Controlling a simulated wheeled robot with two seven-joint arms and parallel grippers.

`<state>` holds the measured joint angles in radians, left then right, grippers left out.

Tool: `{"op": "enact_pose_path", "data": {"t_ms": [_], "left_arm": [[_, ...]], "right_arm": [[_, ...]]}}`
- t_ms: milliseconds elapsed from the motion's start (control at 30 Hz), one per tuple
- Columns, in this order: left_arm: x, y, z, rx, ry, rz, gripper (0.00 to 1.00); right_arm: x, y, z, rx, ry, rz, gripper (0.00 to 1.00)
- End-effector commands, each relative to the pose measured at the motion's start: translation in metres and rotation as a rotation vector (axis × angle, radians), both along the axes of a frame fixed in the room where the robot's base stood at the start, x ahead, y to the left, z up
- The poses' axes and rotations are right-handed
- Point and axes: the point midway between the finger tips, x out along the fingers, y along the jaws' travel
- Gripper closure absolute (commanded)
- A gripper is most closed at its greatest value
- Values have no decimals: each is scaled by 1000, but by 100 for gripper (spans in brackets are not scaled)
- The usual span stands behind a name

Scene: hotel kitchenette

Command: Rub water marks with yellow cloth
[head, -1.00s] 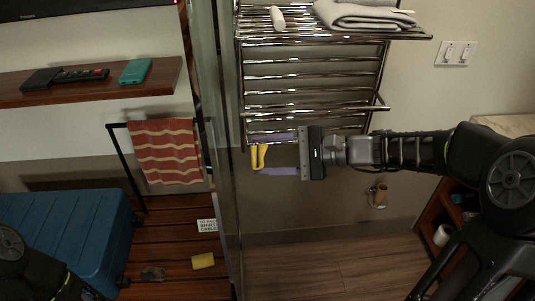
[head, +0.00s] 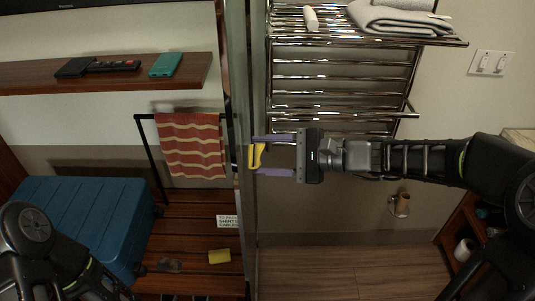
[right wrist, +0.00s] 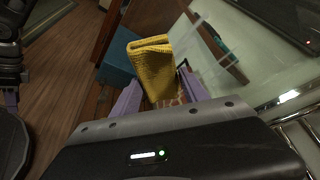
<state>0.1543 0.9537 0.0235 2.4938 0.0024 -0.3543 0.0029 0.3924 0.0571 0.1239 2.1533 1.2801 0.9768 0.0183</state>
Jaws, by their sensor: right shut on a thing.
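The yellow cloth (head: 257,156) is folded between the purple fingers of my right gripper (head: 274,155). It also shows in the right wrist view (right wrist: 151,66), upright and sticking out past the fingertips. In the head view the cloth's left edge overlaps the edge-on glass panel (head: 240,70); I cannot tell if they touch. Pale streaks that may be water marks (right wrist: 203,20) show on the glass in the right wrist view.
A chrome towel rack (head: 340,85) with grey towels (head: 390,18) stands right of the glass. Left of it are a wooden shelf (head: 200,75), a striped towel (head: 190,145) on a black rail, a blue suitcase (head: 80,215) and a yellow block (head: 219,256) on wooden slats.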

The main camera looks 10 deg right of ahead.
Motion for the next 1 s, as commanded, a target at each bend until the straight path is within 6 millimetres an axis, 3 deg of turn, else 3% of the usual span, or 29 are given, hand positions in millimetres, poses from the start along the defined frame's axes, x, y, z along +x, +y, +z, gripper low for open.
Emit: {"op": "enact_pose_path", "data": {"t_ms": [1000], "left_arm": [[0, 0, -5, 0, 0, 0, 64]], "right_arm": [[3, 11, 0, 0, -1, 1, 80]]}}
